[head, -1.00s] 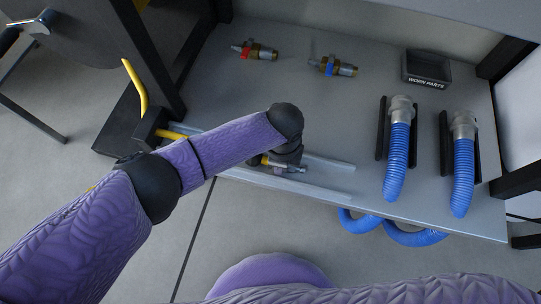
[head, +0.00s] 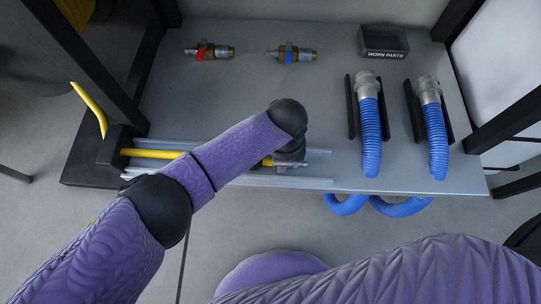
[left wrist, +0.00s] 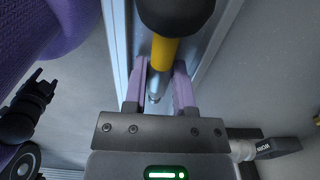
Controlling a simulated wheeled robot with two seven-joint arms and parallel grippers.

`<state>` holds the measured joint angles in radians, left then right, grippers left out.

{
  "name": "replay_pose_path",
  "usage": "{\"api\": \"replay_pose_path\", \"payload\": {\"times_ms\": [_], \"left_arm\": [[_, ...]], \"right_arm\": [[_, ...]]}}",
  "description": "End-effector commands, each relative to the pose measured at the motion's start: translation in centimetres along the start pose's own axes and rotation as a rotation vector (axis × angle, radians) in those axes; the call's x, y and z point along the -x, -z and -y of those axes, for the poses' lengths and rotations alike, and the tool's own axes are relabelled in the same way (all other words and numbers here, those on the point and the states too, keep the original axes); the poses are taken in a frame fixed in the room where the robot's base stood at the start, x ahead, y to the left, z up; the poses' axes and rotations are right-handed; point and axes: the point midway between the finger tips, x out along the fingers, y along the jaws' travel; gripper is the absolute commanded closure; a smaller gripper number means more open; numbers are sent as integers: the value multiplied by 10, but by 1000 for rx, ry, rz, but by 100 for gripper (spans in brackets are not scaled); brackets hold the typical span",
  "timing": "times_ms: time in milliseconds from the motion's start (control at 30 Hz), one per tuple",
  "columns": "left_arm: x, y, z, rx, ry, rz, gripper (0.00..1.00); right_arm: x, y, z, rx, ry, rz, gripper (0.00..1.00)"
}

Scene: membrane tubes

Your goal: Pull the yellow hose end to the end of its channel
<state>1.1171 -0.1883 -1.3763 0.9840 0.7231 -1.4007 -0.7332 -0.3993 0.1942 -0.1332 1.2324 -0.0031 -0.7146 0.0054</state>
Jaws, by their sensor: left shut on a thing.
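The yellow hose (head: 150,153) comes out of a black block (head: 118,145) at the left and runs right along the channel (head: 310,182) between two pale rails. Its metal-tipped end (head: 299,165) is near the right part of the channel, short of the rail ends. My left gripper (head: 288,160) is shut on the hose end, with its arm hiding part of the hose. In the left wrist view, the purple fingers (left wrist: 160,88) stand on both sides of the metal tip (left wrist: 155,88), with the yellow hose (left wrist: 163,52) beyond. My right gripper is out of view.
Red-banded (head: 208,51) and blue-banded (head: 291,54) fittings lie at the back. A black "WORN PARTS" bin (head: 384,42) stands behind two blue hoses (head: 371,135) (head: 436,145) in black holders. The table's middle is clear. Its front edge is just before the channel.

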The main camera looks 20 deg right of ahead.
Motion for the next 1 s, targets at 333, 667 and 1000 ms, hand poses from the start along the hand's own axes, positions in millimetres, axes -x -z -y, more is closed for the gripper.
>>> {"api": "replay_pose_path", "payload": {"times_ms": [333, 667, 1000], "left_arm": [[-2, 31, -1, -2, -1, -5, 100], [1, 43, -1, 0, 0, -2, 100], [1, 42, -1, 0, -1, -1, 26]], "right_arm": [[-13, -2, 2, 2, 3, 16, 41], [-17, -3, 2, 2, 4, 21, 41], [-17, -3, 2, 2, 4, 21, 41]]}}
